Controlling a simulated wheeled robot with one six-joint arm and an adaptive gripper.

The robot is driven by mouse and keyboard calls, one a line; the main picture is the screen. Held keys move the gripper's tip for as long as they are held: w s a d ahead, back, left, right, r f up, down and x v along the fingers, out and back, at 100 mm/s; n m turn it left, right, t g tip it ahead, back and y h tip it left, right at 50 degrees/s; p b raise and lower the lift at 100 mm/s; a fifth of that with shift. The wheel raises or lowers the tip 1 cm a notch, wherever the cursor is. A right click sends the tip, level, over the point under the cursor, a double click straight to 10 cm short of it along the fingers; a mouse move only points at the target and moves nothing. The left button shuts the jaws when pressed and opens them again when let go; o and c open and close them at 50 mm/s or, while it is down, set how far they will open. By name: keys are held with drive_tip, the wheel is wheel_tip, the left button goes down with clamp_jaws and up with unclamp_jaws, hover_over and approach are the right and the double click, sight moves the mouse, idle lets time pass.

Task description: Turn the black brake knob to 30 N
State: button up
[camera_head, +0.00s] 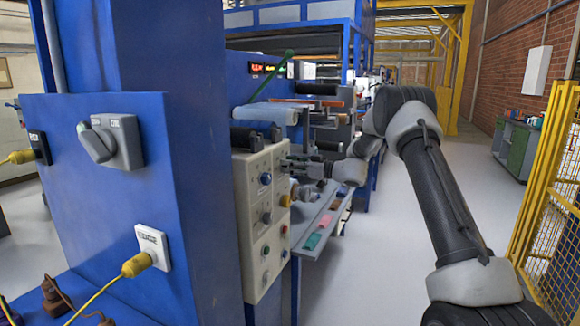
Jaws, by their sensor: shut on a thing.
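The beige control panel (252,235) stands at the centre of the view, with several coloured knobs and buttons on its face. My gripper (287,162) reaches in from the right and its fingertips are at the panel's upper right edge. The gripper is shut on a small part there, which looks to be the black brake knob. The fingers hide most of the knob, and its scale and setting are too small to read.
A blue machine column (160,190) with a grey rotary switch (110,142) and a yellow plug (138,264) stands at the left. A shelf (310,255) holds coloured items below my gripper. Grey floor (375,275) is clear; a yellow fence (555,180) stands right.

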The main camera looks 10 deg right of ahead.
drive_tip(key=shift+w+d+f+m, duration=0.1)
drive_tip(key=shift+f+m, duration=0.05)
drive_tip(key=shift+m, duration=4.3)
drive_tip(key=shift+w+d+f+m, duration=0.1)
drive_tip(key=shift+m, duration=4.35)
drive_tip(key=o, duration=1)
drive_tip(key=shift+o, duration=0.2)
drive_tip(key=shift+s+d, duration=0.1)
